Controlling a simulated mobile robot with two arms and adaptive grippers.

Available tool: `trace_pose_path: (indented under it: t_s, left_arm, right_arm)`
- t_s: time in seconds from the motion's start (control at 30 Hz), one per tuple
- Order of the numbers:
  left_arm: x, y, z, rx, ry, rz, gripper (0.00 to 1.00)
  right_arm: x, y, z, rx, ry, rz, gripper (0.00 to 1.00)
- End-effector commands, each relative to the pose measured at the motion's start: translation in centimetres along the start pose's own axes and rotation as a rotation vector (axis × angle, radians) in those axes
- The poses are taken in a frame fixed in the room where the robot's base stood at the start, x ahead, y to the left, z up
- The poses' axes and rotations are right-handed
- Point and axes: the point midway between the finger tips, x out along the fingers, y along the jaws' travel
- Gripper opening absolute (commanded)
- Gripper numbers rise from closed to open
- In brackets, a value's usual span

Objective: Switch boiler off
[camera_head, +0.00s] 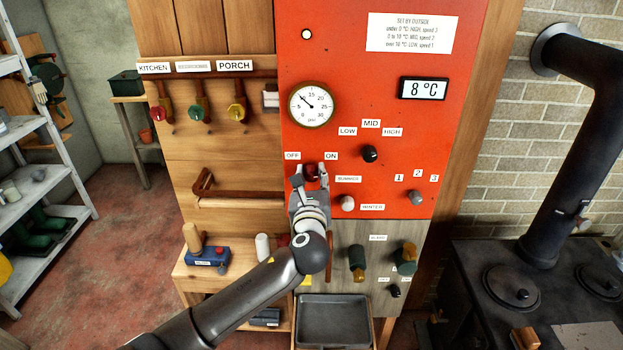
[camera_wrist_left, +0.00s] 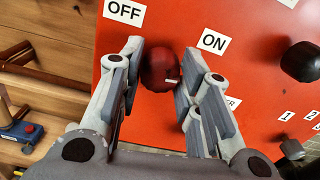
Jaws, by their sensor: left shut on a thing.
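The red boiler panel (camera_head: 400,100) carries a dark red round knob (camera_head: 312,170) between an OFF label (camera_head: 292,155) and an ON label (camera_head: 331,156). My left gripper (camera_head: 310,175) is at this knob, with its fingers shut on it from both sides. In the left wrist view the knob (camera_wrist_left: 157,70) sits between the fingertips (camera_wrist_left: 162,62). A short white mark (camera_wrist_left: 173,81) shows on its right side, the side of the ON label (camera_wrist_left: 213,41). The OFF label (camera_wrist_left: 124,11) is at upper left. The lower knob is partly hidden in the head view. My right gripper is out of view.
Nearby are a black knob (camera_head: 370,154), a white knob (camera_head: 347,203) and a grey knob (camera_head: 415,197). A gauge (camera_head: 311,105) and an 8 °C display (camera_head: 423,88) sit above.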

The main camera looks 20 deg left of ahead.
Motion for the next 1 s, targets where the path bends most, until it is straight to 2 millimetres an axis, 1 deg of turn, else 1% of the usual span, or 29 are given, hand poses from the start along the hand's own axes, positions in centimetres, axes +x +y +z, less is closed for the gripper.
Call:
trace_pose_path:
  t_s: [0.47, 1.0]
  left_arm:
    - [0.0, 0.0, -0.1, -0.427, 0.000, 0.000, 0.08]
    - [0.0, 0.1, -0.1, -0.941, -0.001, 0.001, 0.08]
  right_arm:
    - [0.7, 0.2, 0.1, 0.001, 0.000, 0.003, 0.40]
    - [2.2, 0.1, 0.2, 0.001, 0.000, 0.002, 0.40]
